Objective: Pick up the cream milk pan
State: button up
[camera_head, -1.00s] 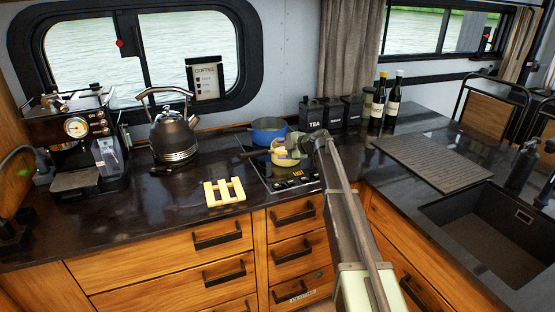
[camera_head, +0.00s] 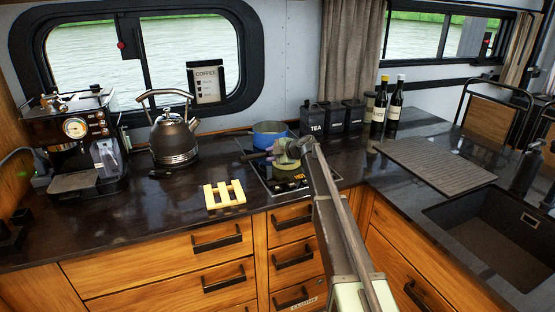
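The cream milk pan (camera_head: 287,165) sits on the dark hob, in front of a blue pan (camera_head: 268,139). Most of it is hidden behind my arm's end, and only part of its pale yellowish side shows. A dark handle (camera_head: 254,156) points left from that spot. My gripper (camera_head: 277,154) is over the pan, close to its handle side. Its fingers are too small and covered to tell whether they are open or shut, or whether they touch the pan.
A pale slatted trivet (camera_head: 224,196) lies on the counter left of the hob. A kettle (camera_head: 174,138) and coffee machine (camera_head: 75,150) stand further left. Black canisters (camera_head: 333,117) and bottles (camera_head: 394,106) stand behind right. A ribbed mat (camera_head: 435,164) and sink (camera_head: 490,235) are at right.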

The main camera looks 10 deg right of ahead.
grip_shut()
jog(key=shift+r, duration=0.15)
